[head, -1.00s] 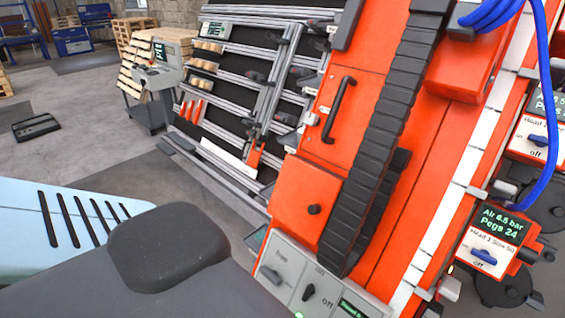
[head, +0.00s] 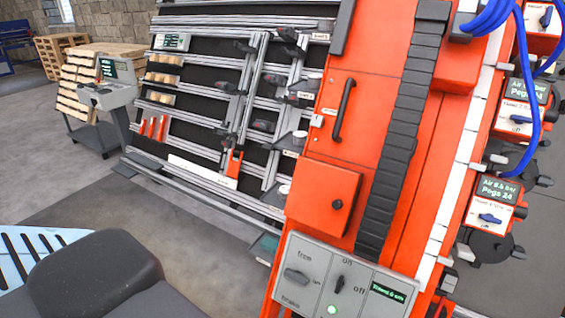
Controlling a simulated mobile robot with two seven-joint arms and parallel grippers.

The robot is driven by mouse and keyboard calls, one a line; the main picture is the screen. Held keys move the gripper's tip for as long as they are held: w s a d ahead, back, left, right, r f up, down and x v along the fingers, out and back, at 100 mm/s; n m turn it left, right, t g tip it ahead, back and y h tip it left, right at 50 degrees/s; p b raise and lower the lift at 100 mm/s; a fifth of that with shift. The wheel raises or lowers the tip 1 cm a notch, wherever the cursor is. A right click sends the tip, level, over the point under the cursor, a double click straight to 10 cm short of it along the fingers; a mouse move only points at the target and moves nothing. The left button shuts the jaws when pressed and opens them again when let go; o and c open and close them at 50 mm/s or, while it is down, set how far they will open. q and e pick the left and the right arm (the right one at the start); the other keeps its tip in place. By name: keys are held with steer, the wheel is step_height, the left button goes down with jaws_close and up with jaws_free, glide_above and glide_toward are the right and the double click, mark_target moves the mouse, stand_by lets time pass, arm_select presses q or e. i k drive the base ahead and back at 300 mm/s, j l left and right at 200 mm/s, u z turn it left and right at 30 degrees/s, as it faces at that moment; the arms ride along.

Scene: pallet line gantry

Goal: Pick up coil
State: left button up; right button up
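I cannot make out a thing that is clearly the coil. A blue hose (head: 488,22) hangs in loops at the top right, beside the orange machine (head: 330,152). Dark round drums (head: 487,248) sit under the nailing heads at the right edge; whether they hold a coil I cannot tell. Neither of my grippers is in view.
A grey control panel (head: 318,284) with knobs is on the machine's lower front. A black rack with metal rails (head: 200,100) stands behind. A grey console (head: 106,95) and wooden pallets (head: 60,50) are at the left. The concrete floor (head: 50,180) at left is clear.

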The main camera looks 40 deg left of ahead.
mark_target(299, 137)
steer(key=k+j, duration=0.1)
steer(key=j, duration=0.35)
steer(key=j+z, duration=0.1)
steer(key=j, duration=0.4)
steer(key=j+z, duration=0.1)
steer(key=j, duration=0.85)
steer(key=i+j, duration=0.1)
steer(key=j, duration=0.2)
steer(key=i+j+z, duration=0.1)
steer(key=j, duration=0.5)
steer(key=i+j, duration=0.6)
steer(key=j, duration=0.15)
steer(key=l+z, duration=0.05)
